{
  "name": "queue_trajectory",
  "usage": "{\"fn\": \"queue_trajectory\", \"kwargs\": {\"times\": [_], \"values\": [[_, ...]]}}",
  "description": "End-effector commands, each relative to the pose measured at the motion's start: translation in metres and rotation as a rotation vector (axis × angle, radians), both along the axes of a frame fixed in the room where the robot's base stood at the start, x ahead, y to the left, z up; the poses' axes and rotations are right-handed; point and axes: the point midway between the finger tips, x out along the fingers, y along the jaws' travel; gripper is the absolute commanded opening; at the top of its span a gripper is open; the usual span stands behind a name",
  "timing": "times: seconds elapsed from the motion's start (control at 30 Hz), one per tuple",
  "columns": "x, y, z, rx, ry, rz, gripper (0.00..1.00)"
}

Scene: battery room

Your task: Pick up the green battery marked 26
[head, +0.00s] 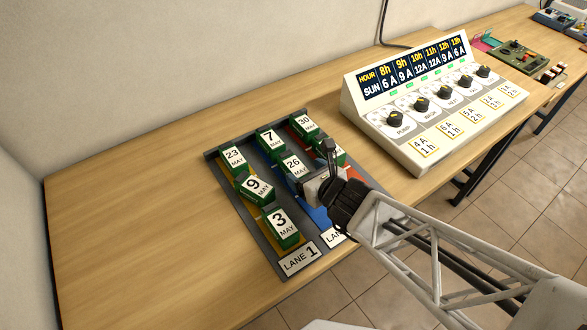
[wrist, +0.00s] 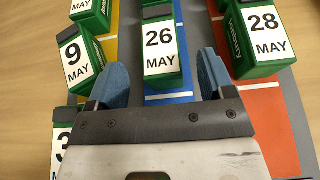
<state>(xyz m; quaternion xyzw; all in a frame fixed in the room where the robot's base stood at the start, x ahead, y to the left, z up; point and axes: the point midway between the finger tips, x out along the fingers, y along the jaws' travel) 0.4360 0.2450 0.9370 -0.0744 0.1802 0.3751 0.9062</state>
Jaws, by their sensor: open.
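The green battery marked 26 MAY (head: 293,166) stands on the blue lane in the middle of the rack, partly hidden by my gripper in the head view. In the wrist view the battery 26 (wrist: 162,45) is near the top centre, upright, its white label facing me. My gripper (wrist: 162,78) is open, its two blue fingertips apart on either side of the blue lane. The fingertips lie just to the left and right of the battery's lower edge. Nothing is held. Whether a finger touches the battery cannot be told.
On the rack (head: 229,187), battery 9 (wrist: 80,58) stands close to the left finger and battery 28 (wrist: 262,35) close to the right finger. Batteries 23 (head: 233,157), 7 (head: 270,138), 30 (head: 304,125) and 3 (head: 281,227) stand around. A control panel (head: 432,104) sits to the right. The left tabletop is clear.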

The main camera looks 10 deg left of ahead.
Motion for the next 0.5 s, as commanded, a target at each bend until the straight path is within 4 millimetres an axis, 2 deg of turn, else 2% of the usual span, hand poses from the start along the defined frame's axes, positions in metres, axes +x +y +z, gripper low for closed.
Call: {"fn": "queue_trajectory", "kwargs": {"times": [0.5], "values": [[0.0071,0.0077,-0.0030,-0.001,0.000,0.001,0.76]]}}
